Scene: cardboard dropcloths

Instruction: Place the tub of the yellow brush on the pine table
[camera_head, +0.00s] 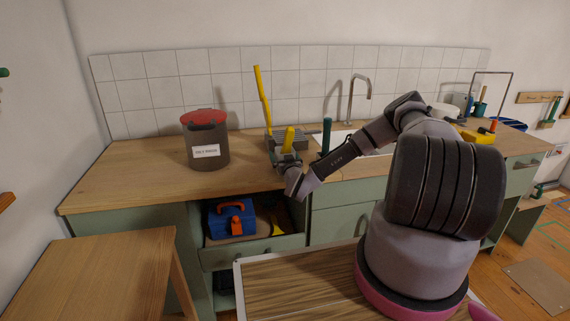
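A long yellow handle (262,95) stands tilted at the back of the worktop, beside a grey ribbed object (298,138). A shorter yellow handle (289,139) stands upright right at my gripper (285,158). The gripper is over the worktop's front part, above the open drawer. The fingers are small and partly merged with the dark things around them, so I cannot tell whether they are closed on anything. No tub around either yellow handle shows clearly. The pine table (100,272) is at the lower left, and its visible top is bare.
A grey bin with a red lid (206,140) stands on the worktop (130,180). The open drawer (255,254) holds a blue toolbox (232,218). A dark green upright handle (326,136) stands near the sink tap (356,92). My arm covers the right part of the worktop.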

